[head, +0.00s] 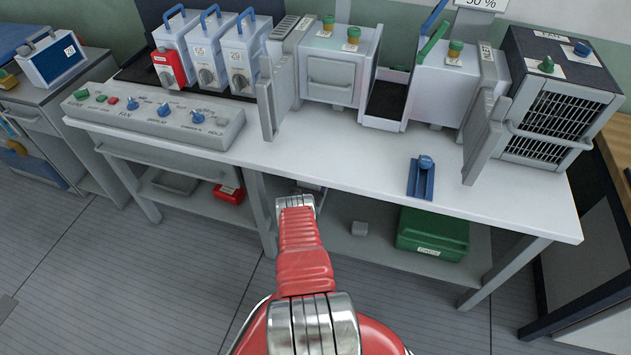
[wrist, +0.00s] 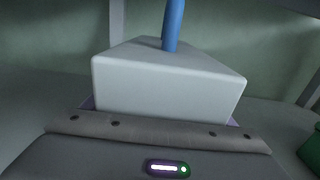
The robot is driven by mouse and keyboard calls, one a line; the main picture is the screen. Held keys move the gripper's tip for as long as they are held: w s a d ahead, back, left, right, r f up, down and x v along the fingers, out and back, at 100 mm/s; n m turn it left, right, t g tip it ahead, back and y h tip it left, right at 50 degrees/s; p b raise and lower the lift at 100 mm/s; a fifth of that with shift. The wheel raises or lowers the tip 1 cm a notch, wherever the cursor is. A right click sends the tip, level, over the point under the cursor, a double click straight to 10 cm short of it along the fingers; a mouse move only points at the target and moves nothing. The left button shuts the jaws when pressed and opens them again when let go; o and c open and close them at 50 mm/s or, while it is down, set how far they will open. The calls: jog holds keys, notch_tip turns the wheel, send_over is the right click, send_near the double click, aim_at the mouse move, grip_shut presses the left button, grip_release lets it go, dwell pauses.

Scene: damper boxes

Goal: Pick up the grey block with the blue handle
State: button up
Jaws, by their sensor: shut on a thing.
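The grey block (wrist: 165,85) fills the middle of the wrist view, with its blue handle (wrist: 173,25) standing up from its top. My gripper (wrist: 158,122) is shut on the block; the near jaw lies across its lower front. The far jaw and the block's underside are hidden. In the head view my red arm reaches to the front edge of the bench, and my gripper's end is mostly hidden beneath the bench top. The held block is not clearly seen there.
Blue-handled boxes (head: 240,62) stand on the bench at back left. A blue slider (head: 421,180) lies on the bench.

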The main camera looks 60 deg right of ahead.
jog(key=c, duration=0.7)
jog(key=shift+r, duration=0.15)
jog(key=shift+d+r, duration=0.1)
jog(key=shift+r, duration=0.05)
jog(key=s+a+r, duration=0.1)
jog(key=a, duration=0.5)
jog(key=a+r, duration=0.1)
jog(key=a, duration=0.5)
jog(key=s+a+r, duration=0.1)
jog(key=a, duration=0.5)
jog(key=shift+s, duration=0.35)
jog(key=shift+r, duration=0.15)
